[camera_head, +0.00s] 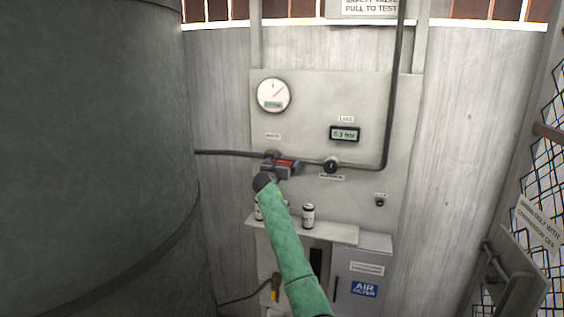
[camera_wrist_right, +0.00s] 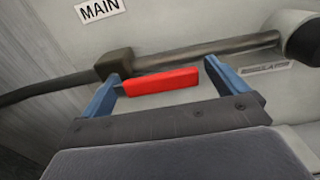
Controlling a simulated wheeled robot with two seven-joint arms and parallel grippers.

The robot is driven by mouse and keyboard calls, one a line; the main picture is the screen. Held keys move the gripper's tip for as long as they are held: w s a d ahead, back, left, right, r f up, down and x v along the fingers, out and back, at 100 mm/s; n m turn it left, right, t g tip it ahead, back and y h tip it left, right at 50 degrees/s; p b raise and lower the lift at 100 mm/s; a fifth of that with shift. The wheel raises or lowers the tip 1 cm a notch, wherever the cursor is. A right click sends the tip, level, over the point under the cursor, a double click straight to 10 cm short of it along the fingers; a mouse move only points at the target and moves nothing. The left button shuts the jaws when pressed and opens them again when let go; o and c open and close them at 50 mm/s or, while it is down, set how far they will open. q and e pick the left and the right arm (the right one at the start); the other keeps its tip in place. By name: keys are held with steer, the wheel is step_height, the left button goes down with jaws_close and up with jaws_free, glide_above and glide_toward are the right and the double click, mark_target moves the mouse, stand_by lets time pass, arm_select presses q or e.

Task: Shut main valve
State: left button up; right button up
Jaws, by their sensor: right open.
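The main valve has a red lever handle (camera_wrist_right: 160,83) and a dark body (camera_wrist_right: 113,64) on the grey pipe, below the "MAIN" label (camera_wrist_right: 99,9). The handle lies nearly along the pipe. In the head view the handle (camera_head: 286,162) shows just above my right gripper (camera_head: 282,163). My right gripper (camera_wrist_right: 162,86) is open, with its blue fingers on either side of the red handle. I cannot tell whether either finger touches it. My left gripper is not in view.
A black regulator knob (camera_head: 331,165) sits on the pipe to the right. A round gauge (camera_head: 273,95) and a line display (camera_head: 345,134) are above. A can (camera_head: 308,215) stands on the shelf (camera_head: 335,233) below. A large dark tank (camera_head: 90,150) fills the left.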

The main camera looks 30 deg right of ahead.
steer(key=shift+w+d, duration=0.2)
steer(key=c, duration=1.4)
steer(key=shift+f, duration=0.1)
